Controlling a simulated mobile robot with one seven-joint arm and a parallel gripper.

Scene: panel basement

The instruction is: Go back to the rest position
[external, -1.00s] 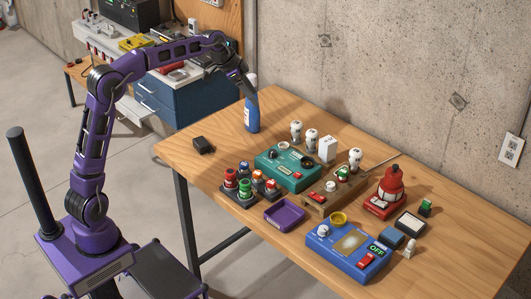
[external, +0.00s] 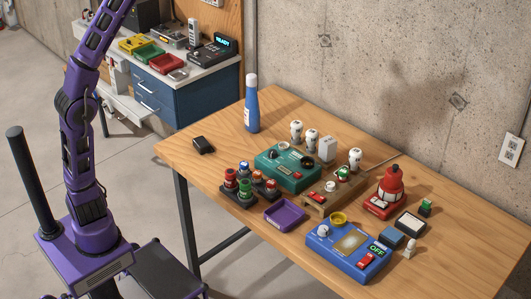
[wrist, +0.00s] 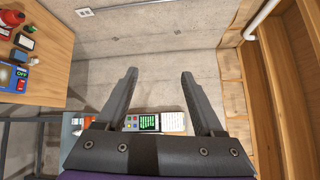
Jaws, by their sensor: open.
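My gripper (wrist: 157,100) shows in the wrist view with its two dark fingers wide apart and nothing between them. In the external view my purple arm rises straight up from its base and leaves the top of the picture, so the gripper is out of sight there. The blue bottle (external: 252,108) stands upright on the wooden table (external: 214,171) near its back left corner, with no gripper at it.
A side bench with blue drawers (external: 196,95) stands behind. The wrist view shows wooden shelving (wrist: 280,70) at right.

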